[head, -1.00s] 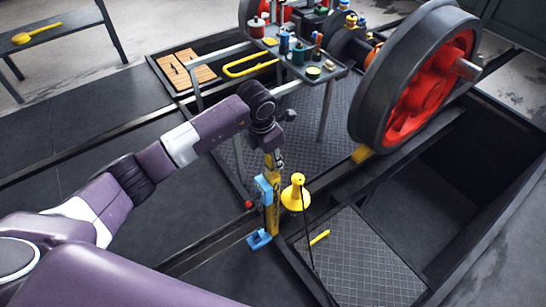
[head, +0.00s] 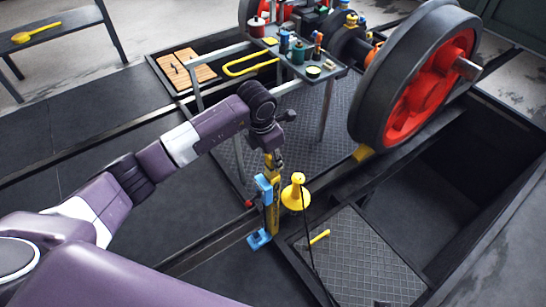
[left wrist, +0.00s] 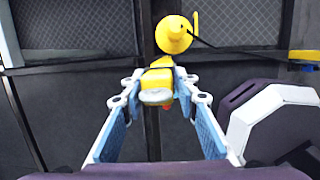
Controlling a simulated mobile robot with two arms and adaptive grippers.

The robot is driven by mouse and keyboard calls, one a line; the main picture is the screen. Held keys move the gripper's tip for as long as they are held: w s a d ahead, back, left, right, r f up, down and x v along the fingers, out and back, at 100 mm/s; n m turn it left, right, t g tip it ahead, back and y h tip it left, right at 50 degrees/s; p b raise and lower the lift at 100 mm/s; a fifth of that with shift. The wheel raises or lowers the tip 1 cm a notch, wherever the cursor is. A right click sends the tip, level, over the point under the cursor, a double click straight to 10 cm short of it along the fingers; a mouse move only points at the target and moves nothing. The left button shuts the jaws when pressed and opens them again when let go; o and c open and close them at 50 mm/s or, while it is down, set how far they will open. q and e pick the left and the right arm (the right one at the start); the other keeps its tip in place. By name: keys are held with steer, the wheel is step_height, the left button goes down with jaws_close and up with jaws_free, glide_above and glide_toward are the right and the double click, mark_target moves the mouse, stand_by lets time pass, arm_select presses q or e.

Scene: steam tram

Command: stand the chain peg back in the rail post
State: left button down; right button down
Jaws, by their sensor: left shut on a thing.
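My left gripper (head: 267,187) points down at the middle of the head view, on the end of the purple arm. In the left wrist view its two blue-padded fingers (left wrist: 157,90) close around a yellow piece with a dark band and a pale metal ring (left wrist: 155,97). This yellow piece (head: 272,214) looks upright in the head view; whether it is the chain peg or the rail post I cannot tell. Its lower end is partly hidden. A short yellow rod (head: 319,237) lies on the near floor plate. My right gripper is not in view.
A large red-centred wheel (head: 415,90), an open pit (head: 430,195) and a loaded work table (head: 335,72) lie beyond.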

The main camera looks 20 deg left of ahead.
arm_select(q)
steer(key=shift+f, duration=0.1)
steer(key=c, duration=1.4)
jaws_free()
steer(key=shift+r, duration=0.25)
steer(key=d+v, duration=0.1)
steer(key=v, duration=1)
steer(key=shift+a+r, duration=0.35)
steer(key=shift+a, duration=0.1)
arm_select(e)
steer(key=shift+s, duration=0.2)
arm_select(q)
steer(key=shift+s, duration=0.1)
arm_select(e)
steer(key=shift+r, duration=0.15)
